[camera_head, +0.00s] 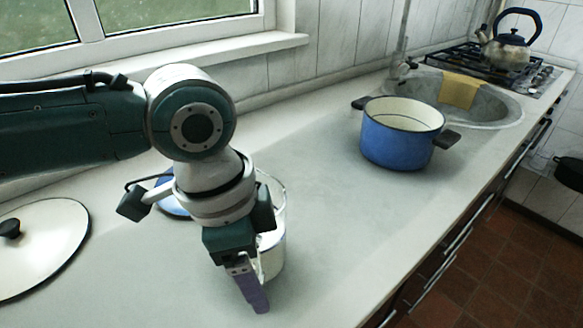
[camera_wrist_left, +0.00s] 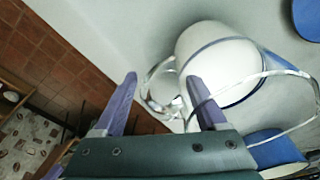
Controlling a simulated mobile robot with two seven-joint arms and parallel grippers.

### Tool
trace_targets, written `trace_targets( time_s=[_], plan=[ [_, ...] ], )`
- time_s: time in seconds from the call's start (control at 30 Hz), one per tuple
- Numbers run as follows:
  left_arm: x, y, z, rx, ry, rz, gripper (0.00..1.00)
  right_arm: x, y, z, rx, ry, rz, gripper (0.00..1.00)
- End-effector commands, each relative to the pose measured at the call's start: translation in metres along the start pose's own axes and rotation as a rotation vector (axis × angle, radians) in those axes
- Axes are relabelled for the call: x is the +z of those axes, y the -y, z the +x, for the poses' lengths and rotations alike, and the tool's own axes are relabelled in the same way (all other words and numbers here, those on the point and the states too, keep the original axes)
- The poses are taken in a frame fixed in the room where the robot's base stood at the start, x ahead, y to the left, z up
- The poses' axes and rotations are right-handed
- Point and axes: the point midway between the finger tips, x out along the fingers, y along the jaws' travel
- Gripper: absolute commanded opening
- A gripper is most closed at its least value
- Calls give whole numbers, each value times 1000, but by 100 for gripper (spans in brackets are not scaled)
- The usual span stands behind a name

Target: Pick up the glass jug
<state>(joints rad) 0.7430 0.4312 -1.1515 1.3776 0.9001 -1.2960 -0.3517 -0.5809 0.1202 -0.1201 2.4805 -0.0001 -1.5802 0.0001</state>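The clear glass jug shows in the left wrist view as a thin see-through rim (camera_wrist_left: 312,100) and a looped glass handle (camera_wrist_left: 152,88). In the head view part of its rim (camera_head: 281,190) shows beside my wrist; my gripper hides much of the rest. My left gripper (camera_head: 254,290) points down at the jug, its purple fingers apart. In the left wrist view the fingers (camera_wrist_left: 162,100) are open, with the handle seen between them. I cannot tell whether they touch it. My right gripper is not in view.
A white blue-rimmed vessel (camera_wrist_left: 215,60) stands close to the jug. A blue pot (camera_head: 395,145) stands farther along the counter, before the sink (camera_head: 490,108). A white lid (camera_head: 45,245) lies at left. The counter between (camera_head: 335,225) is clear; its front edge is at right.

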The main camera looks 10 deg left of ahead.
Motion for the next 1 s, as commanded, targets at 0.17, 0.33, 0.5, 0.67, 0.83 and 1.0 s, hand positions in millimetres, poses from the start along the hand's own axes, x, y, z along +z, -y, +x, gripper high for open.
trace_targets(
  time_s=[0.17, 0.33, 0.5, 0.67, 0.83, 1.0],
  plan=[
    [0, 0, 0, 0, 0, 0, 53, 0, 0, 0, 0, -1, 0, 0],
    [0, 0, 0, 1, 0, 0, 34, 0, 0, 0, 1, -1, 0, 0],
    [0, 0, 0, 1, 0, 0, 14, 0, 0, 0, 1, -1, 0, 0],
    [0, 0, 0, 1, 0, 0, 0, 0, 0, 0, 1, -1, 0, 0],
    [0, 0, 0, 2, 0, 0, 0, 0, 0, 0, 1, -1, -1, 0],
    [-2, 1, -2, -2, -5, 1, 0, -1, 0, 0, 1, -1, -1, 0]
  ],
)
